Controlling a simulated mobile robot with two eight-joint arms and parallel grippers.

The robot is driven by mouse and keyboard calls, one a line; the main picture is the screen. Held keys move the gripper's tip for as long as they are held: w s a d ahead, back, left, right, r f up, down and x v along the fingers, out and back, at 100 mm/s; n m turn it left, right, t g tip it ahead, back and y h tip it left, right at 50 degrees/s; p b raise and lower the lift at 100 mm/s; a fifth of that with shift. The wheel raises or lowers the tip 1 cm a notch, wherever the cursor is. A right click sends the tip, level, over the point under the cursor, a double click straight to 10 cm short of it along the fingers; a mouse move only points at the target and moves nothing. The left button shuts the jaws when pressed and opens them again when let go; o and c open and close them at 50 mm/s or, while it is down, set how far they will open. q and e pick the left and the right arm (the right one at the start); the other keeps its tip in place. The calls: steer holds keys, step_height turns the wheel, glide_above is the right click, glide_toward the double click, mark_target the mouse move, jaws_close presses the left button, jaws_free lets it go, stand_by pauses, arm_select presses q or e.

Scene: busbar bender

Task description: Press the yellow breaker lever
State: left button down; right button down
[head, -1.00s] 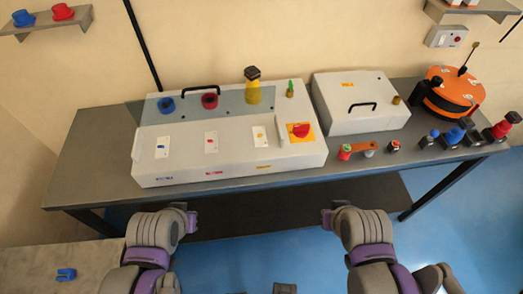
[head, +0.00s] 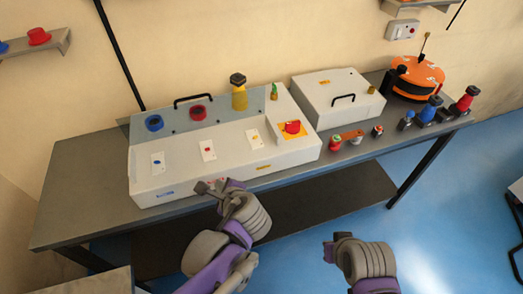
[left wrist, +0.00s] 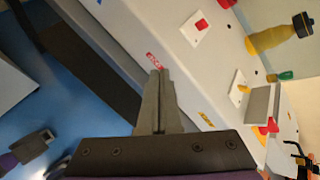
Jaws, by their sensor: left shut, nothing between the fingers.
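The yellow breaker lever (head: 254,138) is a small yellow piece on a white plate on top of the long white box (head: 180,183), the rightmost of three such plates. In the left wrist view the yellow lever (left wrist: 243,89) shows right of the fingers. My left gripper (head: 203,187) is shut and empty by the box's front edge, left of the yellow lever and apart from it. In the left wrist view its fingers (left wrist: 158,75) are together beside red lettering. My right gripper (head: 328,252) is low in front of the table; its fingers are unclear.
Blue (head: 156,162) and red (head: 208,150) levers sit on the plates to the left. A red knob (head: 292,127) on a yellow square is to the right. A yellow, black-topped post (head: 239,95) stands behind. A second white box (head: 335,105) stands on the right.

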arm_select(q)
steer(key=w+d+r+m+t, duration=0.1)
steer(key=w+d+m+t, duration=0.1)
steer(key=d+m, duration=0.3)
steer(key=w+d+r+m+t+b, duration=0.1)
steer(key=d+r+m+t, duration=0.1)
steer(key=d+m, duration=0.4)
steer(key=d+t, duration=0.1)
steer(key=d, duration=0.2)
steer(key=shift+w, duration=0.4)
steer(key=shift+a, duration=0.1)
glide_toward(256, 139)
steer(key=x, duration=0.5)
steer(key=shift+w+a+r, duration=0.1)
steer(key=shift+w, duration=0.05)
steer(key=shift+r+p, duration=0.1)
steer(key=shift+p, duration=0.2)
steer(key=shift+r, duration=0.1)
